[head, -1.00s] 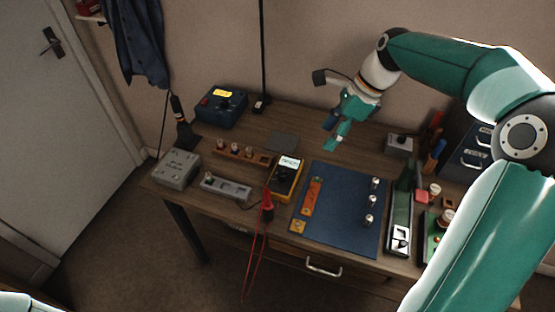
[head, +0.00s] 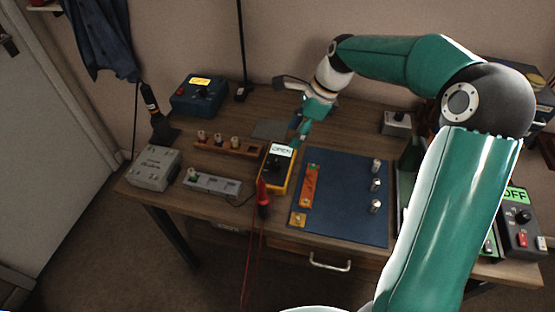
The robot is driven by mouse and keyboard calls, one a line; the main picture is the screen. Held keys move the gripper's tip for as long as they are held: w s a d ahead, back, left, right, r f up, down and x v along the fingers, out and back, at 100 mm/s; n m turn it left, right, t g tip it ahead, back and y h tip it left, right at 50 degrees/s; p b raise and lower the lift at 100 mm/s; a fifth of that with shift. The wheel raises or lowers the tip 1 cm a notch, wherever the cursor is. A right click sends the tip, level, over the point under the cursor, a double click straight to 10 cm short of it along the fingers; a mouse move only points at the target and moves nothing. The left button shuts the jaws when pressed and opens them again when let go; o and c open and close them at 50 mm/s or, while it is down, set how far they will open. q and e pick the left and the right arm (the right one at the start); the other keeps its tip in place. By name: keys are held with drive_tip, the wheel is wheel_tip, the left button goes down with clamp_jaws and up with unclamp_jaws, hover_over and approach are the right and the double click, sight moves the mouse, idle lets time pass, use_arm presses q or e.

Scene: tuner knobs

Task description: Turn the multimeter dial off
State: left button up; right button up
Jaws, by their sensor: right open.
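The yellow multimeter (head: 289,178) lies on the wooden workbench, left of the blue mat. Its pale display (head: 282,150) appears to read "OPEN". Its dark dial (head: 276,167) sits on the face below the display; its pointer is too small to read. My right gripper (head: 297,137) is open, close by the multimeter's top right corner at the display end. I cannot tell whether it touches the case. My left gripper is not in view.
Red probe leads (head: 263,205) hang from the multimeter over the bench's front edge. A blue mat (head: 340,215) with metal knobs lies to its right. A grey switch strip (head: 213,184) and a wooden knob rack (head: 243,148) stand to its left. A black box with a green "OFF" display (head: 515,196) stands far right.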

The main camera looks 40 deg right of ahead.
sight(276, 162)
drive_tip(key=x, duration=1.2)
drive_tip(key=shift+r, duration=0.1)
clamp_jaws()
